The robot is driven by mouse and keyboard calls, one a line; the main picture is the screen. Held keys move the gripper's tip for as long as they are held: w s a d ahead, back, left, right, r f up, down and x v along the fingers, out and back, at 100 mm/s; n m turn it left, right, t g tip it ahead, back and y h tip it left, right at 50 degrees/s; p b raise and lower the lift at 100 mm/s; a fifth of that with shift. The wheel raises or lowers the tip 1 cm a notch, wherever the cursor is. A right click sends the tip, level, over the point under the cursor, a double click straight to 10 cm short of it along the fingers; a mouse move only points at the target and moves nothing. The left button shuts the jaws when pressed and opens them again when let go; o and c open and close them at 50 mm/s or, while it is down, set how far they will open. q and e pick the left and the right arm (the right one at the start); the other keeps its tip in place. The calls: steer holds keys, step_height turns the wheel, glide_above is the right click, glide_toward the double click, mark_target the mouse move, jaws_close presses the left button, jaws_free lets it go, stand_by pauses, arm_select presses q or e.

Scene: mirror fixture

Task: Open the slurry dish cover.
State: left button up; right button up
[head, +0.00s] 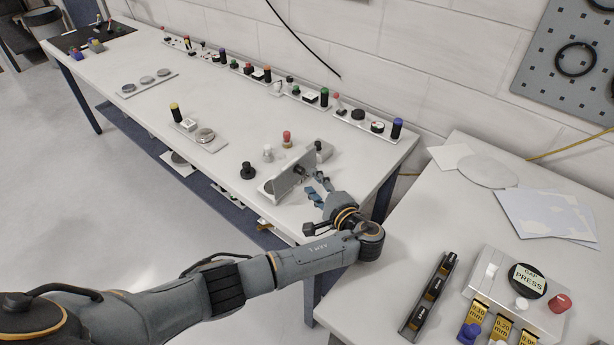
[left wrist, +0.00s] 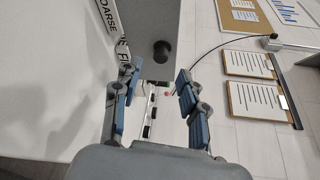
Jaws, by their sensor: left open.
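The slurry dish cover appears to be the grey plate (head: 285,181) near the front right corner of the long table, standing tilted up on edge with a small dark knob on its face. A round dish (head: 268,187) shows partly beside its lower left edge; the plate hides the rest. My left gripper (head: 318,190) is open just right of the plate. In the left wrist view my left gripper (left wrist: 155,95) has its fingers apart, with a grey slab (left wrist: 152,25) and black knob (left wrist: 161,51) beyond and between them. I cannot tell whether they touch. My right gripper is not in view.
A black knob (head: 248,171), a white peg (head: 268,153) and a red-topped peg (head: 287,138) stand close by. A row of coloured handles lines the wall side. A second table (head: 400,250) at right bears the gap press (head: 528,281).

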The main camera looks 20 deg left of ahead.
arm_select(q)
steer(key=v, duration=0.7)
stand_by(0.4)
